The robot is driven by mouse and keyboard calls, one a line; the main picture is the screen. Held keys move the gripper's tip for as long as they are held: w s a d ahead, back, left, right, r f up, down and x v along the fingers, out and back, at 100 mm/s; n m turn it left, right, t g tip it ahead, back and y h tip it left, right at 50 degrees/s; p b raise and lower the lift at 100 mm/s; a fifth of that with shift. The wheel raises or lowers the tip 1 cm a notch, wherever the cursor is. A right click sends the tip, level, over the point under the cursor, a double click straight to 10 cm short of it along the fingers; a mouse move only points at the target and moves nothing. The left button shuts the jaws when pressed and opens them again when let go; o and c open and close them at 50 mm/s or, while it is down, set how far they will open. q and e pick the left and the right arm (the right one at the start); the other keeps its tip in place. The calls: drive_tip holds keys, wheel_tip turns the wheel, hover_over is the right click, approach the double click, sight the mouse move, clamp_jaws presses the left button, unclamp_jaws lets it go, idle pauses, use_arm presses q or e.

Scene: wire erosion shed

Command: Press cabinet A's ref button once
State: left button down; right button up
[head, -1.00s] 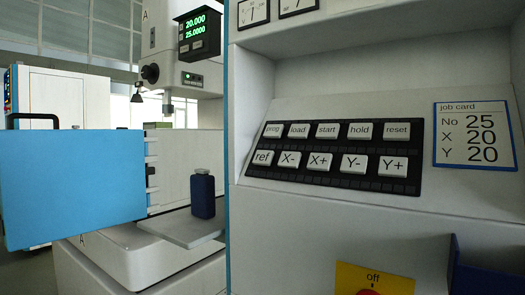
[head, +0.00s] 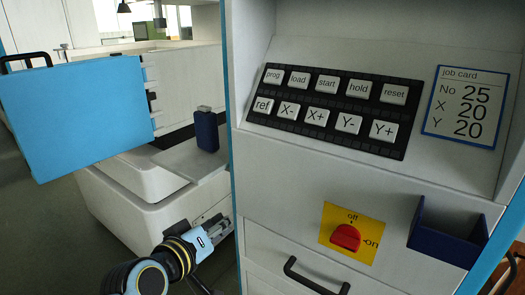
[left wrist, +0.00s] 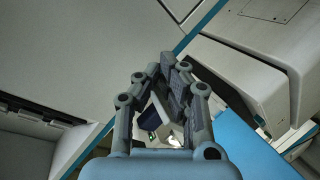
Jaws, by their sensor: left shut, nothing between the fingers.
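The ref button (head: 263,105) is a pale key at the left end of the lower row on the black key panel (head: 320,136) of the cabinet. Its label reads "ref", and nothing covers it. My left gripper (head: 222,220) is low beside the cabinet's left edge, well below the keys and apart from them. In the left wrist view my left gripper (left wrist: 174,66) is shut with nothing in it. The keys cannot be made out in that view. My right gripper cannot be made out.
Other keys, such as X- (head: 288,112) and prog (head: 273,76), sit close to ref. Below are a red switch (head: 345,237) on a yellow plate, a blue bin (head: 447,232) and a drawer handle (head: 315,279). A blue door (head: 75,115) stands open at left, near a dark blue bottle (head: 206,131).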

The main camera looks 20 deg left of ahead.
sight(264, 106)
use_arm(q)
wheel_tip(264, 106, up, 30)
drive_tip(key=w+d+n+t+h+p, duration=0.1)
drive_tip(key=n+t+h+p, duration=0.1)
drive_tip(key=t+p, duration=0.2)
drive_tip(key=shift+d+t+p, duration=0.2)
drive_tip(key=shift+t+p, duration=0.1)
drive_tip(key=shift+t, duration=0.3)
use_arm(e)
wheel_tip(264, 106, up, 5)
drive_tip(key=shift+w+a+r, duration=0.1)
drive_tip(key=shift+r, duration=0.1)
use_arm(q)
drive_tip(key=shift+w+f, duration=0.1)
drive_tip(key=shift+w, duration=0.05)
drive_tip(key=w+f+b, duration=0.1)
drive_tip(key=w+b, duration=0.1)
drive_tip(key=w+d+f+b, duration=0.1)
drive_tip(key=w+f, duration=0.1)
drive_tip(key=w+d+f+b, duration=0.1)
drive_tip(key=w+f+b, duration=0.1)
drive_tip(key=shift+w+d+b, duration=0.25)
drive_tip(key=shift+w+b, duration=0.05)
drive_tip(key=shift+w, duration=0.05)
use_arm(e)
drive_tip(key=f, duration=0.5)
drive_tip(key=shift+s+f, duration=0.2)
drive_tip(key=shift+f, duration=0.1)
use_arm(q)
drive_tip(key=shift+f, duration=0.15)
